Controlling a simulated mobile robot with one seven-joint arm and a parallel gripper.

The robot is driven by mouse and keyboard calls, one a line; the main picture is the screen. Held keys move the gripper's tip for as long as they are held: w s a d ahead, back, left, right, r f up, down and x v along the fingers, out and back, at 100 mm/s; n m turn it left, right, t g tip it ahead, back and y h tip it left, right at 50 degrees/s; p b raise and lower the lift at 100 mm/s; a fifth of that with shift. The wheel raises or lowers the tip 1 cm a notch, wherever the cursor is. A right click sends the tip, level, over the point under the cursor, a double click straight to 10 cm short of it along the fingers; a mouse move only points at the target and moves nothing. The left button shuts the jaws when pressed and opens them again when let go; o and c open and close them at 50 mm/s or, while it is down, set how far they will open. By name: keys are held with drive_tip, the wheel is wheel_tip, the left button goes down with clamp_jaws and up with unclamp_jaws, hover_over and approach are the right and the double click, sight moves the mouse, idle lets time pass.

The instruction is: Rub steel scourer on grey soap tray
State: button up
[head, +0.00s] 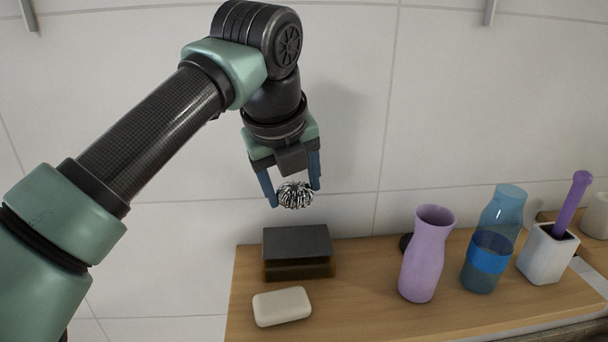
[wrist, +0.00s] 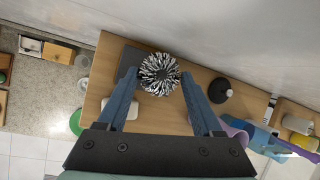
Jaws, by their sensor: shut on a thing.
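A shiny steel scourer (head: 295,195) is held between the blue fingers of my gripper (head: 292,190), which is shut on it. The scourer also shows in the wrist view (wrist: 160,73), between the two fingertips. The grey soap tray (head: 297,242) appears to be the dark grey flat-topped piece on the wooden shelf, near the wall. My gripper holds the scourer above this tray, with a gap between them in the head view. In the wrist view the tray (wrist: 133,60) is partly hidden behind the scourer and the left finger.
A pale soap bar (head: 282,306) lies in front of the tray. A purple vase (head: 427,255), a blue bottle (head: 489,250) and a white holder (head: 546,254) with a purple handle stand to the right. The tiled wall is close behind. Bare wood lies between soap and vase.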

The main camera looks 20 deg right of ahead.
sight(297, 239)
drive_tip(key=shift+d+f+b, duration=0.2)
drive_tip(key=shift+f+b, duration=0.35)
drive_tip(key=shift+f, duration=0.25)
drive_tip(key=shift+f+b, duration=1.3)
drive_tip(key=shift+f, duration=0.9)
drive_tip(key=shift+s+a+f+b, duration=0.1)
drive_tip(key=shift+f+b, duration=1.1)
drive_tip(key=shift+b, duration=0.05)
idle(0.6)
drive_tip(key=shift+r, duration=0.1)
drive_tip(key=shift+r+p, duration=2.15)
drive_tip(key=shift+r, duration=1.4)
